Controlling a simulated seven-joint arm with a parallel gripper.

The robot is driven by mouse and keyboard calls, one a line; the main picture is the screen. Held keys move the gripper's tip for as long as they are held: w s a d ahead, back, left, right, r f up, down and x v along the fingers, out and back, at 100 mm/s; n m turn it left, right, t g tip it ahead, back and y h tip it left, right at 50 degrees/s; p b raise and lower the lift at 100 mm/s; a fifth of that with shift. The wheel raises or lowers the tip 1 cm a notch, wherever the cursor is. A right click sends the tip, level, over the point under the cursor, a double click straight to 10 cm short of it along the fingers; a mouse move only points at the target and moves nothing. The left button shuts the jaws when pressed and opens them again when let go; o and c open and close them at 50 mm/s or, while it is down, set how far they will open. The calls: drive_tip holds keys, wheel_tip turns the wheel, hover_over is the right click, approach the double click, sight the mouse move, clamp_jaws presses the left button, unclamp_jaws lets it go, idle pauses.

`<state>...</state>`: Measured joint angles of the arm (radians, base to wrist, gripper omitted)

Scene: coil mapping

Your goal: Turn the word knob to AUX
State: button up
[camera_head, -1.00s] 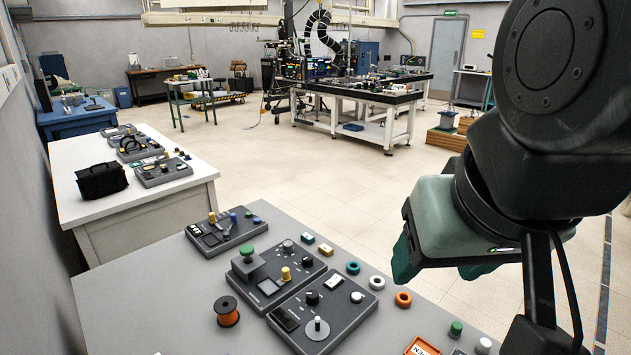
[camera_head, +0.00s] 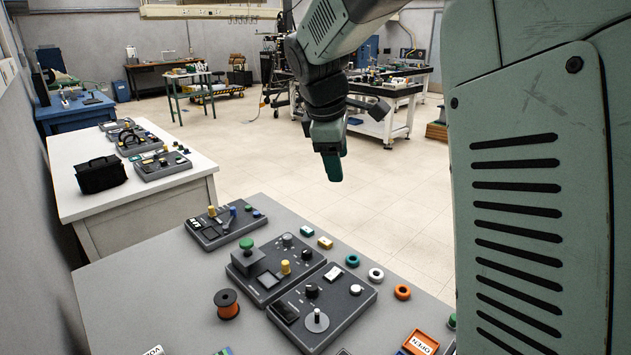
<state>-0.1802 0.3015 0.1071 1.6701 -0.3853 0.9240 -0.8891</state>
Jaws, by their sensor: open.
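My gripper (camera_head: 333,165) hangs in the air beyond the grey table, fingers pointing down, touching nothing. Three dark control panels sit on the table: a back panel (camera_head: 226,238), a middle panel (camera_head: 262,284) and a front panel (camera_head: 335,318). The middle panel has a green knob (camera_head: 247,243), a small grey knob (camera_head: 287,239) and a yellow knob (camera_head: 285,267). The front panel has a black knob (camera_head: 311,291), a white knob (camera_head: 355,289) and a grey dial (camera_head: 317,321). I cannot read AUX or tell which is the word knob.
An orange spool (camera_head: 227,304) stands left of the panels. Teal (camera_head: 352,260), white (camera_head: 376,275) and orange (camera_head: 402,292) rings lie to the right. An orange box (camera_head: 422,342) marked OPEN is at the front. My arm blocks the right side.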

drive_tip(key=w+a+f+n, duration=0.4)
drive_tip(key=w+f, duration=0.3)
drive_tip(key=f, duration=0.1)
drive_tip(key=n+h, duration=0.1)
drive_tip(key=n, duration=0.6)
approach(306, 250)
drive_tip(key=shift+g, duration=0.3)
drive_tip(key=x, duration=0.7)
drive_tip(key=shift+w+d+f, duration=0.15)
drive_tip(key=shift+w, duration=0.1)
drive_tip(key=shift+w+d+f, duration=0.15)
drive_tip(key=shift+w+f, duration=0.05)
drive_tip(key=shift+f, duration=0.35)
